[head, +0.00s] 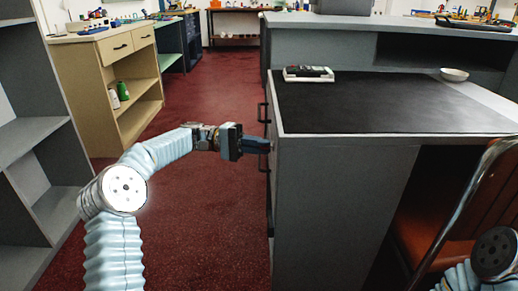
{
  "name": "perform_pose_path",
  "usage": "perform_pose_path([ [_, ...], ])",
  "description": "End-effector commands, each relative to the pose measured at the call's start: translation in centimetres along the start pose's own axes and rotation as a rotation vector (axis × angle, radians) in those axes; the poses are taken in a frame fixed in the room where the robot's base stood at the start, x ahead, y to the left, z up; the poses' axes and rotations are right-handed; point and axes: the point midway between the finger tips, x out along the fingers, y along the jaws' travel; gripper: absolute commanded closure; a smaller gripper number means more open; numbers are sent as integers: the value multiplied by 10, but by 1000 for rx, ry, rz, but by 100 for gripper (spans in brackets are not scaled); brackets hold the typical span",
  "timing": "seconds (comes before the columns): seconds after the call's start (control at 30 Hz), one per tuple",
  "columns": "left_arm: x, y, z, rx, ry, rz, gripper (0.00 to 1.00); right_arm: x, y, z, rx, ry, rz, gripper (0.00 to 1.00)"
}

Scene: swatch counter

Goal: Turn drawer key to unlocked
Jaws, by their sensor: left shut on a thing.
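The grey counter (330,200) stands at the centre right, and its drawer front is its left side, seen nearly edge-on. A dark drawer handle (262,113) sticks out near the top of that side. My left gripper (264,146) reaches in from the left, level, just below this handle. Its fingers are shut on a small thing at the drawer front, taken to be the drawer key. The key itself is hidden by the fingers, so its angle cannot be told. My right gripper is out of view; only part of my right arm shows at the lower right.
On the black counter mat (390,103) lies a dark device in a white tray (308,79). A white bowl (454,74) stands at the back right. A brown chair (470,205) is at the right. Red floor (215,90) is clear left of the counter, beyond my arm.

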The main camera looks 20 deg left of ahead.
Motion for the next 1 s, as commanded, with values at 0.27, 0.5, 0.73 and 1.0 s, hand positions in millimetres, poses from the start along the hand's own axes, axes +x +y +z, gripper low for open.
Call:
perform_pose_path([
  [0.27, 0, -1, 0, 112, -1, -48, 100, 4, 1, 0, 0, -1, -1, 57],
  [0.5, 0, -1, 0, 147, -1, -64, 100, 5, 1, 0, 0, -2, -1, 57],
  [0.73, 0, -1, 0, 150, -1, -65, 100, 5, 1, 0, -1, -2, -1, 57],
  [1.0, 0, -1, 0, 149, -2, -64, 73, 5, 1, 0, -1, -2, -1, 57],
])
